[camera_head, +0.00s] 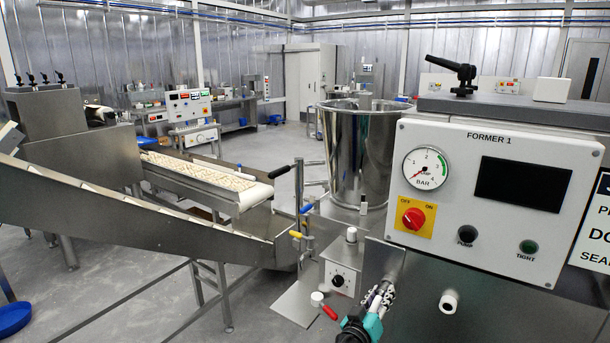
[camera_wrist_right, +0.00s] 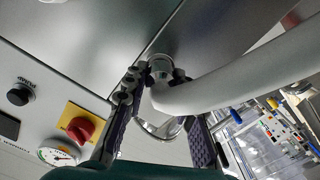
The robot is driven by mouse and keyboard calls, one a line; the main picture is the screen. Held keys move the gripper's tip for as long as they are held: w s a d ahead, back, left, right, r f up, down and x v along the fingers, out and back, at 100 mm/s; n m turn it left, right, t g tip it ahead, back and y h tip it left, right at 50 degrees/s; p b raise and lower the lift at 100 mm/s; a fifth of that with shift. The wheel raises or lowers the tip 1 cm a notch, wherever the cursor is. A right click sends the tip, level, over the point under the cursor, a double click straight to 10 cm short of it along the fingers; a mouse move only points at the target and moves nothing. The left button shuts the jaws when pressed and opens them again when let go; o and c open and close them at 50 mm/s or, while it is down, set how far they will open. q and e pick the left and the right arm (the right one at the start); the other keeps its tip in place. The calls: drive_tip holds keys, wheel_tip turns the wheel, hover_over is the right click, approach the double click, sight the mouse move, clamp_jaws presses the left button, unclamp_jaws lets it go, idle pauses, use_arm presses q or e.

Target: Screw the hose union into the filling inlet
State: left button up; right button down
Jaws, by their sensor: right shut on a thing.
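My right gripper (camera_head: 381,297) is low in the head view, beside the lower left of the former's front, with its teal body below it. In the right wrist view its two dark fingers (camera_wrist_right: 163,98) stand on either side of the grey hose union (camera_wrist_right: 160,68) and it is shut on the union. A thick white hose (camera_wrist_right: 235,80) runs from there to the right. The union is close to a steel face; the filling inlet is not clearly seen behind it, and I cannot tell whether the threads are engaged. My left gripper is not in view.
The FORMER 1 panel (camera_head: 497,188) has a gauge (camera_head: 425,168), red switch (camera_head: 413,218) and dark green TIGHT lamp (camera_head: 528,247). A white stub (camera_head: 450,301) juts out below it. A steel hopper (camera_head: 362,155) stands behind; a conveyor (camera_head: 205,180) is left.

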drive_tip(key=m, duration=0.5)
drive_tip(key=m+b, duration=0.1)
drive_tip(key=m, duration=1)
drive_tip(key=shift+b, duration=0.4)
drive_tip(key=shift+m, duration=0.3)
